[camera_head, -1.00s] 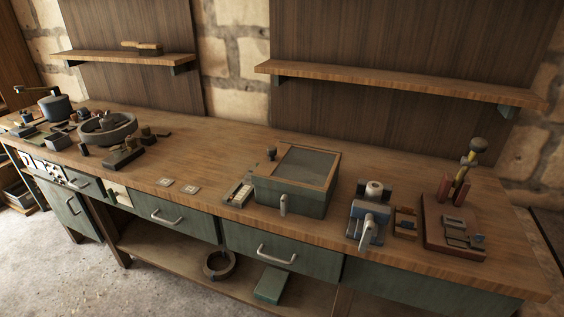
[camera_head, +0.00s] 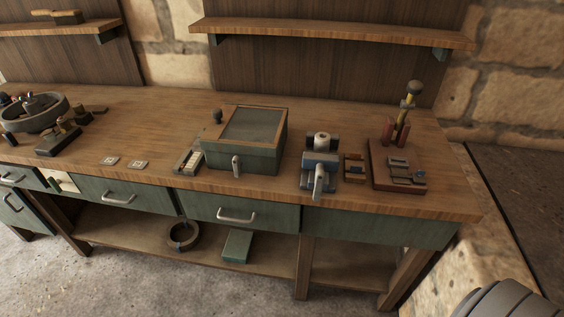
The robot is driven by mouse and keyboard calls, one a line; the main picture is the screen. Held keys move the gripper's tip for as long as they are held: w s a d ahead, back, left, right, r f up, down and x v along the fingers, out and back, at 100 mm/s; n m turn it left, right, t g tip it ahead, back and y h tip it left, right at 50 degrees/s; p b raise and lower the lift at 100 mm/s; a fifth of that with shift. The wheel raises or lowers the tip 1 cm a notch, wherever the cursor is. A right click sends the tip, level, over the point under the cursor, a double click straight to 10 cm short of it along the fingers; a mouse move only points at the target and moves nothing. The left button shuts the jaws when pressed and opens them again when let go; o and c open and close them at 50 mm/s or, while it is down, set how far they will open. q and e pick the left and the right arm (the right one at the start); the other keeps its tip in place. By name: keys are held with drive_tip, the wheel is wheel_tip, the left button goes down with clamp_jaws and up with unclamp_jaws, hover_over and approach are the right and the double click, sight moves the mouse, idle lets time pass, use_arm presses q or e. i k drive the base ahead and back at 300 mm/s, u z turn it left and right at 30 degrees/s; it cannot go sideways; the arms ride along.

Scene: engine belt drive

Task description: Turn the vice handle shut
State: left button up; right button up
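A small blue vice (camera_head: 320,160) stands near the front edge of the wooden workbench (camera_head: 300,198), right of the middle. A pale cylindrical piece (camera_head: 321,141) sits at its top. Its light grey handle (camera_head: 318,184) hangs down at the front, over the bench edge. I cannot tell how far apart the jaws are. Neither of my grippers is in view.
Left of the vice is a green box with a framed lid (camera_head: 244,140). Right of it are a small wooden holder (camera_head: 354,168) and a red-brown base with an upright lever (camera_head: 398,165). Green drawers (camera_head: 222,207) lie below. Floor in front is clear.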

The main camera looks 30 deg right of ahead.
sight(320, 174)
drive_tip(key=z, duration=1.4)
drive_tip(key=k, duration=0.45)
drive_tip(key=z, duration=1.1)
